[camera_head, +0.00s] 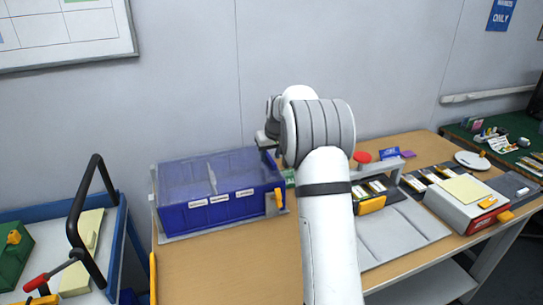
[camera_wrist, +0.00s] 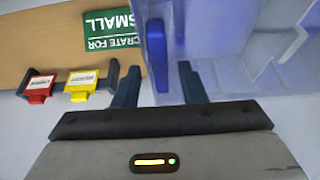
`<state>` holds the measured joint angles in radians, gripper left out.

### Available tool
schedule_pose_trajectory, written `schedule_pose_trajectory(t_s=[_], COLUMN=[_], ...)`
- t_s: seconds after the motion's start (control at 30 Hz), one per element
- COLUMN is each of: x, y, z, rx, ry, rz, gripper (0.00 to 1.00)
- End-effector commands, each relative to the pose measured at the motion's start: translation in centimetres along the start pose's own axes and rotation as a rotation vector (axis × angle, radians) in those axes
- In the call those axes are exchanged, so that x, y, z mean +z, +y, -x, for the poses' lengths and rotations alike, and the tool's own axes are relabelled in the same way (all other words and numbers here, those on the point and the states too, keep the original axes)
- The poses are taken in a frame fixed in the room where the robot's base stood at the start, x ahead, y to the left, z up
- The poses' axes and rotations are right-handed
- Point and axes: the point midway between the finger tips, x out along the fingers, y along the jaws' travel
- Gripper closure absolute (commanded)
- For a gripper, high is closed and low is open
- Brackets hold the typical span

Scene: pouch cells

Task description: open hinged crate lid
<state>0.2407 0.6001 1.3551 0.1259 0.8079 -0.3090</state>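The blue crate (camera_head: 225,212) stands on the wooden bench, left of my arm. Its clear bluish lid (camera_head: 185,175) lies shut over the top, with dividers showing through. In the wrist view the clear crate (camera_wrist: 235,40) fills the upper right, and an upright blue tab (camera_wrist: 157,55) sticks out beside it. My gripper (camera_wrist: 160,78) is open, with one dark finger on each side of the tab. Gaps show between the tab and both fingers, so it does not look gripped. In the head view my gripper (camera_head: 267,140) is at the crate's back right corner, mostly hidden by my arm.
A green sign (camera_wrist: 110,30) and red (camera_wrist: 40,84) and yellow (camera_wrist: 82,82) tagged pieces are near the left finger. An orange latch-like piece (camera_head: 279,199) is on the crate's right side. A blue cart (camera_head: 120,215) stands left; the bench front is clear.

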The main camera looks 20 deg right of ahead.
Motion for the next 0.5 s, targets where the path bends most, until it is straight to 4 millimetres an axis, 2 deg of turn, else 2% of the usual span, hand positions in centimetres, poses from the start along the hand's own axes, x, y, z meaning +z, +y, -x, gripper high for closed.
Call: schedule_pose_trajectory(t_s=[0.13,0.4,0.5], x=[0.01,0.02,0.02], y=[0.00,0.04,0.06], z=[-0.96,-1.13,-1.11], rx=[0.000,0.000,0.000], ry=[0.000,0.000,0.000], rz=[0.000,-0.001,-0.001], gripper=[0.62,0.62,0.70])
